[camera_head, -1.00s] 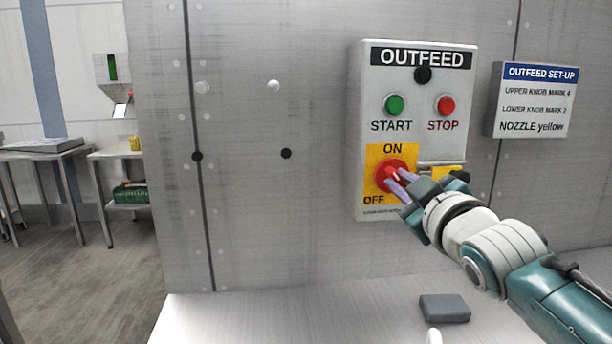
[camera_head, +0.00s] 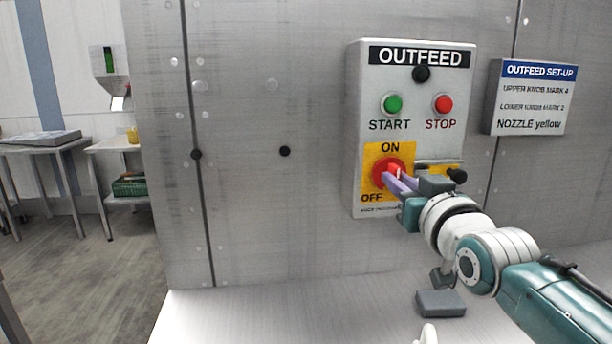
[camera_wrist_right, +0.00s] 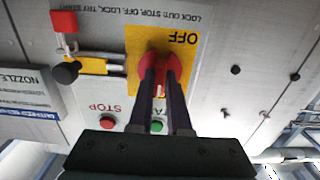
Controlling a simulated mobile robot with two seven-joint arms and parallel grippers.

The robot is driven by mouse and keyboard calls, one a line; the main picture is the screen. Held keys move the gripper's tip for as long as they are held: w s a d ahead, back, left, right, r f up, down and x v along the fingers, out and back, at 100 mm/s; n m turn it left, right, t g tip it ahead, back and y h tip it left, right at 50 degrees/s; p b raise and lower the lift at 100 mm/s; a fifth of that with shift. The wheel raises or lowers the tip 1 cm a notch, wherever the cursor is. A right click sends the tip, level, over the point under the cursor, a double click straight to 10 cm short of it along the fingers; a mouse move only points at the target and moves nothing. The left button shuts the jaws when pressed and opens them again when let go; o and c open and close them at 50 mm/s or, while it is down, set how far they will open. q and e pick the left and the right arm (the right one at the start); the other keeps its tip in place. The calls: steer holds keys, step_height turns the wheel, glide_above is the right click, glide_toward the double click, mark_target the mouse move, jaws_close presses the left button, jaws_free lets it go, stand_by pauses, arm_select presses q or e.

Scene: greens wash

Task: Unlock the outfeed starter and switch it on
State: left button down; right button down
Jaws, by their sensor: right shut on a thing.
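The outfeed starter (camera_head: 357,120) is a pale wall box with a green START button (camera_head: 393,104) and a red STOP button (camera_head: 442,103). Below is a red rotary switch (camera_head: 380,172) on a yellow plate (camera_head: 375,150), ON above and OFF at lower left. My right gripper (camera_head: 396,179) is shut on the switch; its fingers also straddle it in the right wrist view (camera_wrist_right: 162,75), which is upside down. A red padlock (camera_wrist_right: 64,22) hangs near the metal hasp (camera_wrist_right: 100,56), beside a black knob (camera_wrist_right: 66,72). The switch's exact position is partly hidden.
A set-up sign (camera_head: 535,98) is on the wall right of the starter. A grey block (camera_head: 440,303) lies on the pale bench (camera_head: 270,315) below my right arm. Side tables (camera_head: 60,147) stand far left. The wall left of the starter is mostly bare.

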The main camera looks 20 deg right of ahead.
stand_by(0.4)
steer(key=c, duration=0.9)
jaws_free()
steer(key=shift+o, duration=0.2)
steer(key=shift+s, duration=0.15)
steer(key=v, duration=0.9)
steer(key=shift+s+p, duration=0.35)
steer(key=shift+s, duration=0.05)
steer(key=shift+a+f, duration=0.1)
